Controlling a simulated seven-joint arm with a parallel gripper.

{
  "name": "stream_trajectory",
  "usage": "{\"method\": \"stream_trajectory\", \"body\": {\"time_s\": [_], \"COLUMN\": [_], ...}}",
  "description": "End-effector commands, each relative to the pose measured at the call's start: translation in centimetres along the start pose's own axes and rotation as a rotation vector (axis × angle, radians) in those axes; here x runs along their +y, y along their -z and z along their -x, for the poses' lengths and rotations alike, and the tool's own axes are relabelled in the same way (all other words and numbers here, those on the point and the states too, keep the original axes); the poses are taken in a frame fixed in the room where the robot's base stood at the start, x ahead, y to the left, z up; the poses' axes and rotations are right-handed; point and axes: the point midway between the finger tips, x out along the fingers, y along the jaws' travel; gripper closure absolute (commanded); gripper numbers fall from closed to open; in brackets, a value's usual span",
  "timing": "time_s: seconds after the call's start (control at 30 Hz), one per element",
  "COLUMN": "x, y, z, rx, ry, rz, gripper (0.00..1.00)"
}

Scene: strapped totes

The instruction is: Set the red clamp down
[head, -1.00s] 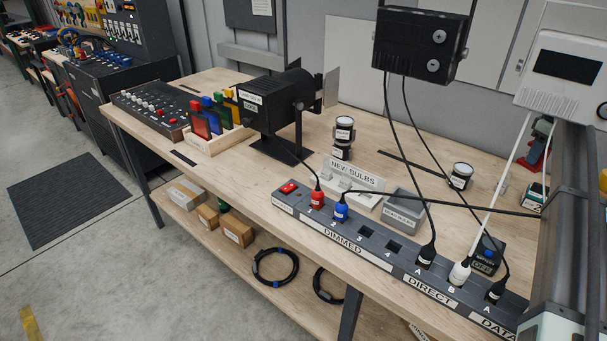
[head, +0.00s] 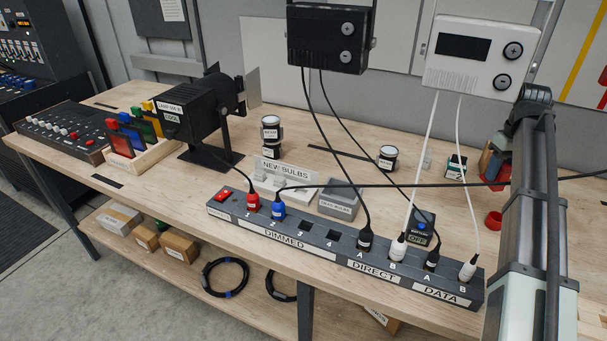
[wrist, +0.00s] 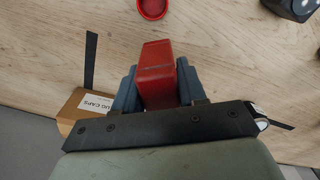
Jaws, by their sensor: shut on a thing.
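The red clamp (wrist: 157,62) is in the wrist view, upright in the picture between the two blue-grey fingers of my gripper (wrist: 157,80). The fingers press on it from both sides, and its lower part is hidden by the dark gripper bar. Wooden bench top (wrist: 220,55) shows behind it; I cannot tell whether the clamp touches the wood.
A red ring-shaped cap (head: 493,220) lies on the bench; a red cap also shows in the wrist view (wrist: 152,7). A cardboard box labelled PLUG CAPS (wrist: 78,108) is near the bench edge. A power strip (head: 290,241) with plugged cables lines the front.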

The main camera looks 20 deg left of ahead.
Motion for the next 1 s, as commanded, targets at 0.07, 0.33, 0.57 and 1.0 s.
{"method": "stream_trajectory", "body": {"time_s": [0.07, 0.33, 0.57, 1.0], "x": [-1.4, -5.0, -7.3, -13.1], "y": [-2.4, -6.9, -9.8, -5.6], "z": [-0.4, -0.8, -1.3, -0.7], "rx": [0.001, 0.001, 0.001, 0.001], "ry": [-0.001, -0.001, 0.000, 0.000], "rz": [-0.047, -0.181, -0.268, -0.223], "gripper": [1.00, 1.00, 1.00, 1.00]}}
